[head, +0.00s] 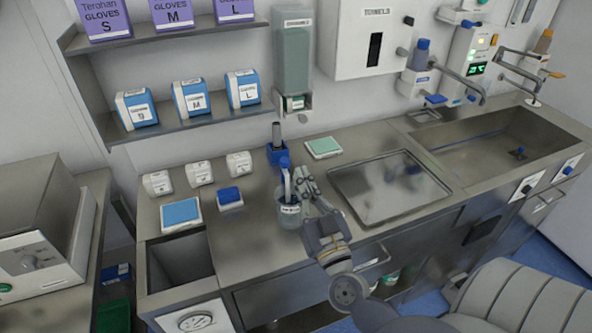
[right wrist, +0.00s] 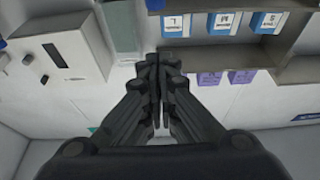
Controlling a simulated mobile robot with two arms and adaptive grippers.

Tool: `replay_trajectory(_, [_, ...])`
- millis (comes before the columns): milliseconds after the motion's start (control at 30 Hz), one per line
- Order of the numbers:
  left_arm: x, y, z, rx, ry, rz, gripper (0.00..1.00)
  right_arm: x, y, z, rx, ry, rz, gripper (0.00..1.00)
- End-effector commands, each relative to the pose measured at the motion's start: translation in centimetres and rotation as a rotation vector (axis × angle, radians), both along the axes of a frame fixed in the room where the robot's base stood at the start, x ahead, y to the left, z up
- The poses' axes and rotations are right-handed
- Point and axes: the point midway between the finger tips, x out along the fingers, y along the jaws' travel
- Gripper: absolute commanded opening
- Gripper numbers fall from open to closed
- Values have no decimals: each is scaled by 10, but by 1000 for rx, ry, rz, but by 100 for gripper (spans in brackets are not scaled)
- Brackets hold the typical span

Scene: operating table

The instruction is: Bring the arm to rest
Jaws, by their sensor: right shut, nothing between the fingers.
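My right arm comes in from the lower right of the head view. Its gripper (head: 306,181) is above the steel counter, beside a clear labelled beaker (head: 288,214) with a blue-topped item standing in it. In the right wrist view the fingers of the right gripper (right wrist: 158,62) are closed together with nothing between them. I cannot tell in the head view whether the gripper touches the beaker or is only in front of it. My left gripper does not show in either view.
A steel tray (head: 388,187) lies right of the gripper, with a sink (head: 500,140) beyond it. A blue holder (head: 277,153) and a green pad (head: 323,148) stand behind. A blue-topped box (head: 181,212) is at left, near an open bin (head: 180,262). A padded seat (head: 520,300) is front right.

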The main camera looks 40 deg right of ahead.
Motion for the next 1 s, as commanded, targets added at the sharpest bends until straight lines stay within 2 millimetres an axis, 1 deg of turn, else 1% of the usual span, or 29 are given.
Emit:
replay_trajectory(100, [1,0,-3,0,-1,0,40,-7,2,-3,0,0,-1,0])
replay_trajectory(200, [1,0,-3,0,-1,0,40,-9,2,-2,0,-1,-1,0])
replay_trajectory(700, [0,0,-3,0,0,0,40,-9,2,-2,0,-1,0,0])
replay_trajectory(767, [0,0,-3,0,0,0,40,-8,4,-2,-1,1,8,0])
replay_trajectory(867, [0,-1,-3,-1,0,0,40,-6,20,-4,-10,22,67,0])
replay_trajectory(967, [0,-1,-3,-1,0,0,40,-3,54,-12,-33,82,191,0])
replay_trajectory(1000, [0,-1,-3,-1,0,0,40,-3,72,-18,-43,119,253,0])
